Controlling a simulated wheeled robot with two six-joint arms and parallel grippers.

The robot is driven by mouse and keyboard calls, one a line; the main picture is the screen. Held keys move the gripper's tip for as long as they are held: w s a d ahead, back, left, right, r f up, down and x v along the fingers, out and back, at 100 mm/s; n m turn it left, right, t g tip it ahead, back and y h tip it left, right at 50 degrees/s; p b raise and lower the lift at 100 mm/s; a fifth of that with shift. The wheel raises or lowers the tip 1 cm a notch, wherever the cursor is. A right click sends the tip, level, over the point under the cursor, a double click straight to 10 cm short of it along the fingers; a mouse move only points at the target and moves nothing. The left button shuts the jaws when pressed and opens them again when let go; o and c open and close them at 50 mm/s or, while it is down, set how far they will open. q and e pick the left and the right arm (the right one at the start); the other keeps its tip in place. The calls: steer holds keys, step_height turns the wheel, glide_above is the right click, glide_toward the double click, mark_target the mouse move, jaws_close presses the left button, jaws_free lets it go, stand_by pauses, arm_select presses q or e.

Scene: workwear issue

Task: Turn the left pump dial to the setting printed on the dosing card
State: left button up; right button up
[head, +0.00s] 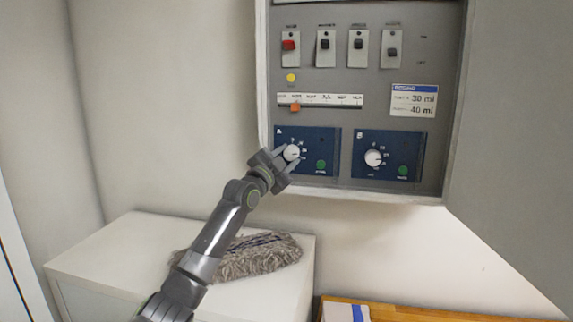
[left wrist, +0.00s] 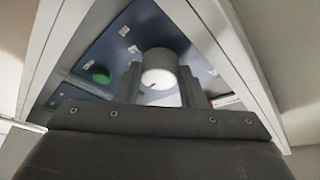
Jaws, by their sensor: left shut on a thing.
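The left pump dial (head: 291,152) is a white knob on a blue panel marked A, inside the open wall cabinet. My left gripper (head: 285,160) is at this dial, its fingers on either side of the knob. In the left wrist view the white knob (left wrist: 160,72) sits between the two fingers (left wrist: 160,88), which are shut on it. The right pump dial (head: 374,158) is a similar white knob on a second blue panel. The dosing card (head: 413,100) is white with a blue header and shows 30 ml above 40 ml; its row labels are too small to read. My right gripper is not in view.
Each panel has a green button (head: 321,165). Above are several switches (head: 325,45), one red, a yellow lamp (head: 291,77) and a slider scale (head: 330,100) with an orange tab. The open cabinet door (head: 520,130) stands at right. A grey mop head (head: 255,258) lies on a white cabinet (head: 100,262) below.

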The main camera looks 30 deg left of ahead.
arm_select(q)
steer(key=shift+f+m+g+b, duration=0.1)
steer(key=shift+m+g+b, duration=0.3)
steer(key=shift+m+b, duration=0.45)
steer(key=shift+m+h, duration=0.3)
steer(key=shift+m, duration=0.35)
steer(key=m, duration=0.1)
steer(key=m+g, duration=0.1)
steer(key=shift+a+r+m, duration=0.1)
steer(key=shift+r+m, duration=0.2)
steer(key=shift+r+m+g, duration=0.1)
steer(key=shift+m+g, duration=0.5)
steer(key=shift+m, duration=0.4)
steer(key=o, duration=1)
steer(key=shift+s, duration=0.1)
